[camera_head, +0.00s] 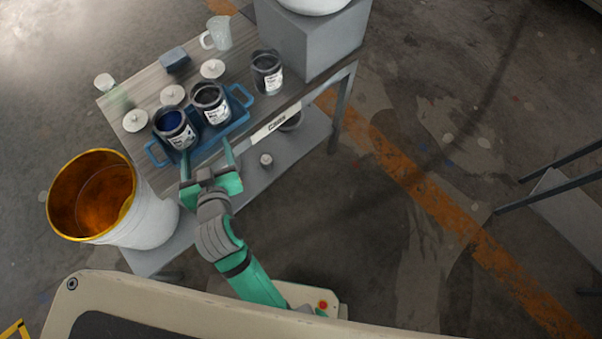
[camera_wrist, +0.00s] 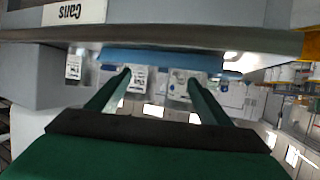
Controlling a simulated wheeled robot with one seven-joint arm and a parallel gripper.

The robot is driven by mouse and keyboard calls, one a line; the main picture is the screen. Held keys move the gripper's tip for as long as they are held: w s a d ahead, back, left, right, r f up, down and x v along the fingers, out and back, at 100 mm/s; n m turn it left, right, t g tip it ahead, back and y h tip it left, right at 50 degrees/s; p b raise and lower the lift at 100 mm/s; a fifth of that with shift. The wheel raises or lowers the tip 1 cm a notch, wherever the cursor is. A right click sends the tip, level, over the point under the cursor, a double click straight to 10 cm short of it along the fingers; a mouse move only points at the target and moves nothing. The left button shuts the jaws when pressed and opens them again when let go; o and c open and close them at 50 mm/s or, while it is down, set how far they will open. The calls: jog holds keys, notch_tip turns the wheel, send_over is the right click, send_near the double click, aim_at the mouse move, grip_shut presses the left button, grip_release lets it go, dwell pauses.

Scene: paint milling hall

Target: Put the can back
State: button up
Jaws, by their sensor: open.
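Two open cans stand in a blue tray (camera_head: 241,117) on the table. The left can (camera_head: 175,130) holds blue paint; the right can (camera_head: 211,104) looks dark inside. A third dark can (camera_head: 267,73) stands on the table, right of the tray. My gripper (camera_head: 207,155) is open and empty at the table's front edge, short of the tray cans. The wrist view appears upside down. There my open gripper (camera_wrist: 160,76) has two labelled cans, one (camera_wrist: 135,78) and another (camera_wrist: 180,80), between or near its fingertips, and another can (camera_wrist: 74,66) to the left.
The table (camera_head: 150,80) has a "Cans" label (camera_head: 276,124) on its front edge. Several white lids, a clear jug (camera_head: 217,34) and a blue block (camera_head: 174,60) lie behind. A grey box (camera_head: 313,45) stands right; a bucket (camera_head: 150,220) with orange inside stands left. A lower shelf holds small items.

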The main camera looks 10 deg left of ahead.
jog(key=s+d+f+m+t+h, duration=0.1)
jog(key=s+d+f, duration=0.15)
jog(key=d, duration=0.55)
jog(key=s+d+f+m+t+h, duration=0.15)
jog(key=d+f, duration=0.25)
jog(key=d, duration=0.5)
jog(key=s+d+r+m+t+h, duration=0.1)
jog(key=s+d+r+m+h, duration=0.1)
jog(key=s+d, duration=1)
jog(key=shift+s+m+h, duration=0.65)
jog(key=shift+m+h, duration=0.2)
jog(key=shift+h, duration=0.3)
jog(key=shift+d+r, duration=0.1)
